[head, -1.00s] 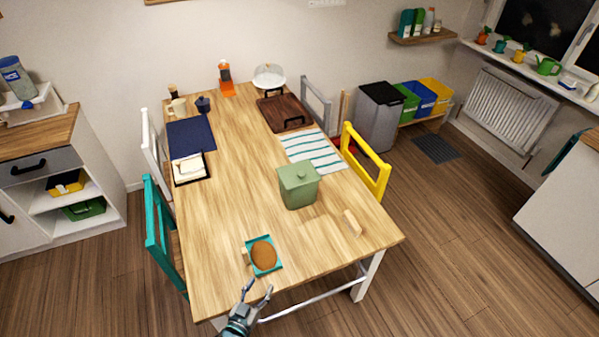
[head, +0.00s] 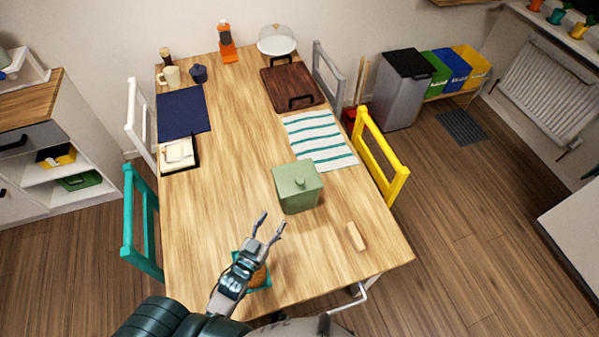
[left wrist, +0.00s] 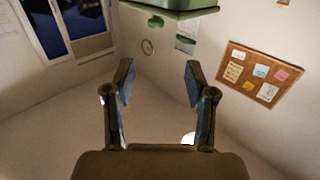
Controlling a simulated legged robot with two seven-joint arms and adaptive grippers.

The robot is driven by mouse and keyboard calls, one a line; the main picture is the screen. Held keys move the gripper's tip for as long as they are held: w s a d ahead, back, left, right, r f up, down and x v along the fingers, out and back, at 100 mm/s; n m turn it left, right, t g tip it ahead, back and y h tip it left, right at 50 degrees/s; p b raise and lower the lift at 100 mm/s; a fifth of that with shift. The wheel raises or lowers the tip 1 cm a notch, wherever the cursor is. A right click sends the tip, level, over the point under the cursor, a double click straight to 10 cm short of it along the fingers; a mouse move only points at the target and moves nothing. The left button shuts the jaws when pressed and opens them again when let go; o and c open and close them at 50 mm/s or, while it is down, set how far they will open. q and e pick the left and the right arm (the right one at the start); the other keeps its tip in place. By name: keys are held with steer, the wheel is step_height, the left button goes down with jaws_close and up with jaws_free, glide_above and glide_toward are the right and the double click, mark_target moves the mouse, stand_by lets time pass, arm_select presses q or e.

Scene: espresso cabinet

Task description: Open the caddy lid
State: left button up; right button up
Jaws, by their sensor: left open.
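The green caddy (head: 298,192) stands on the wooden table (head: 235,150), toward its near right part. Its lid (head: 297,175), with a small knob on top, is shut. My left gripper (head: 270,222) is open and empty, in front of the caddy and to its left, apart from it. In the left wrist view the open fingers (left wrist: 160,80) point up the picture, and part of the green caddy (left wrist: 175,8) shows at the top edge beyond them. My right gripper is not in view.
A teal tray (head: 262,284) with a brown round thing lies partly hidden under my left arm. A small wooden block (head: 356,237) lies right of the caddy. A striped cloth (head: 320,141) lies behind it. A yellow chair (head: 382,160) stands at the right edge.

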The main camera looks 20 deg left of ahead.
arm_select(q)
glide_toward(298, 183)
steer(key=w, duration=0.3)
steer(key=w+d, duration=0.1)
steer(key=w, duration=0.5)
steer(key=shift+d+f+p, duration=0.15)
steer(key=shift+d+p, duration=0.1)
steer(key=shift+p, duration=0.05)
steer(key=shift+w, duration=0.5)
steer(key=shift+d, duration=0.3)
steer(key=c, duration=1.1)
jaws_close()
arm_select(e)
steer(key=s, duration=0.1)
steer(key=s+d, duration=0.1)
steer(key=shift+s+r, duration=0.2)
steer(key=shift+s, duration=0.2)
